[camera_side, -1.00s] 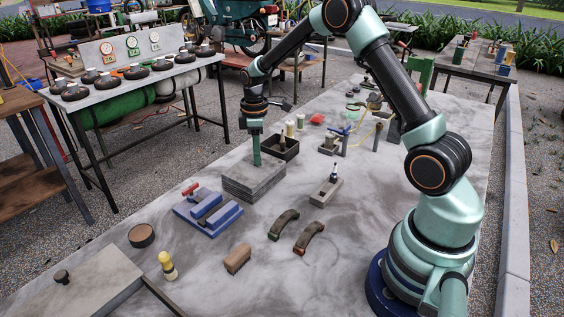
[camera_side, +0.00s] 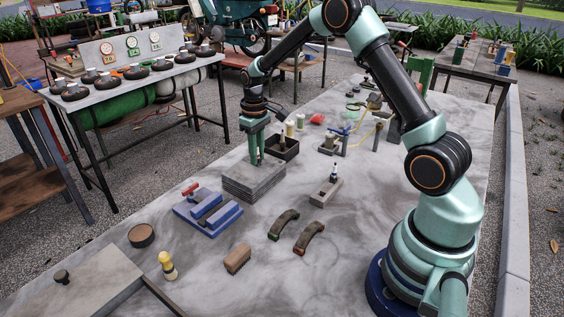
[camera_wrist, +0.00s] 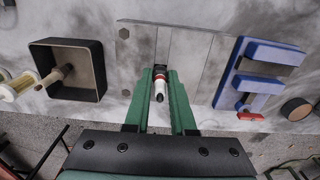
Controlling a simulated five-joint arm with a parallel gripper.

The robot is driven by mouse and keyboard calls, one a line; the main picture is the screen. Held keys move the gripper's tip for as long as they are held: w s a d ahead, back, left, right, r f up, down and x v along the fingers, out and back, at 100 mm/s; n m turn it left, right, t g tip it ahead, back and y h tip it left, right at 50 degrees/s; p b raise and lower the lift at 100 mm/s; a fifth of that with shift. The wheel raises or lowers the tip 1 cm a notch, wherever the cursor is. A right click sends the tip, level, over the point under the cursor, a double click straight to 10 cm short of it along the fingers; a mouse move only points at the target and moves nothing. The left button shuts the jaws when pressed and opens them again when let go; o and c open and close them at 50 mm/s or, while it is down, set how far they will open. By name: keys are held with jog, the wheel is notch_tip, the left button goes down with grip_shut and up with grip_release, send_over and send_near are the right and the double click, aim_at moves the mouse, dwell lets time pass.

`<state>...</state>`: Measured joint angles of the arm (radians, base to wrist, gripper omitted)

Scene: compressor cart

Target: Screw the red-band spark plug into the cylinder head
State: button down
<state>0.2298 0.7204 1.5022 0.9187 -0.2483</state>
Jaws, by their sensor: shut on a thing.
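The cylinder head (camera_side: 252,184) is a grey finned block on the bench; its flat top also fills the middle of the wrist view (camera_wrist: 205,60). My gripper (camera_side: 257,160) points straight down over it, with its green fingertips close to its top. In the wrist view my gripper (camera_wrist: 161,80) is shut on the red-band spark plug (camera_wrist: 160,84), which shows a white body, a red band and a dark tip end between the fingers. The plug's lower end is hidden, so I cannot tell how deep it sits. The side view does not show the plug.
A dark open box (camera_side: 286,152) stands just behind the head. A blue vise-like fixture (camera_side: 208,212) is at front left. A small block with another plug (camera_side: 326,192) stands to the right. Two curved handles (camera_side: 283,224) and a wooden block (camera_side: 237,258) lie nearer the front.

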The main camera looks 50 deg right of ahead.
jog(key=shift+m, duration=0.4)
jog(key=m, duration=0.4)
jog(key=shift+m, duration=0.3)
jog(key=m, duration=0.4)
jog(key=c, duration=0.9)
grip_release()
jog(key=shift+c, duration=0.2)
